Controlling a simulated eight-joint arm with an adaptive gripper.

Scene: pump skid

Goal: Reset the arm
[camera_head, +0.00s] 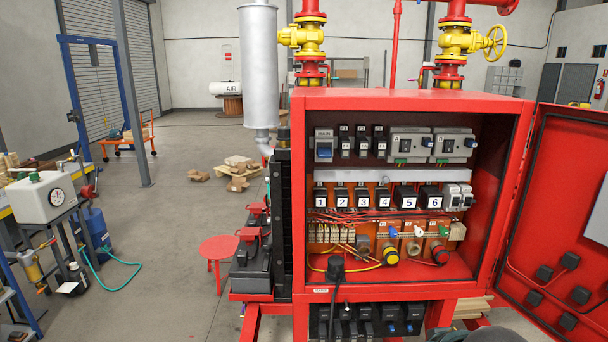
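My gripper does not show in the head view. A dark rounded shape cuts into the bottom edge at the right; it may be part of my arm, but I cannot tell. The red control cabinet (400,98) stands open in front of me. Inside are breakers in the top row, numbered black relays (341,197) in the middle row, and terminals, wires and knobs below. A black plug-like piece (336,268) with a cable is at the cabinet's lower front left.
The cabinet door (560,190) is swung open to the right. Black sockets or switches (370,318) sit below the cabinet. A red stool (219,251) stands left of it. Red pipes with yellow valves (455,40) rise behind. The concrete floor (170,240) at left is mostly clear.

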